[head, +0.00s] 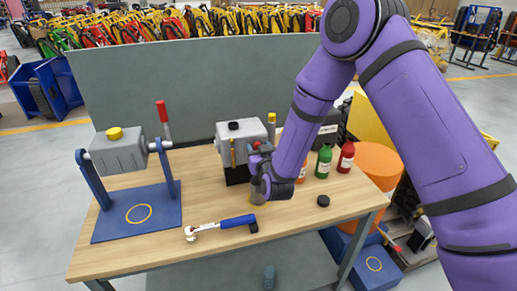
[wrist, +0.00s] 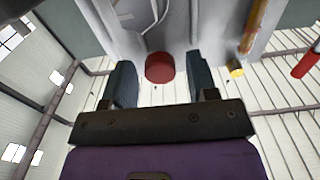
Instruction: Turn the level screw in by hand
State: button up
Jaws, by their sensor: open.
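A grey gearbox housing (head: 241,130) with a black cap on top stands on a black block at the back of the bench. In the wrist view, a dark red round knob (wrist: 160,68), which looks like the level screw, sits on the lower edge of the grey housing (wrist: 190,28). My gripper (wrist: 162,82) is open, with one dark finger on each side of the knob and visible gaps to both. In the head view my gripper (head: 258,168) is at the front of the housing and hides most of the screw. I cannot tell how deep the screw sits.
A torque wrench (head: 220,227) lies at the front of the wooden bench (head: 150,252). A second grey housing (head: 118,152) hangs on a blue stand at left. Green (head: 324,162) and red (head: 346,158) bottles stand at right, near a small black cap (head: 323,200).

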jog(key=c, duration=0.7)
jog(key=m, duration=0.3)
jog(key=shift+m, duration=0.4)
jog(key=shift+c, duration=0.2)
jog(key=m, duration=0.4)
jog(key=shift+d, duration=0.1)
jog(key=shift+m, duration=1)
jog(key=m, duration=0.5)
jog(key=shift+f, duration=0.1)
jog(key=m, duration=0.4)
jog(key=shift+m, duration=0.4)
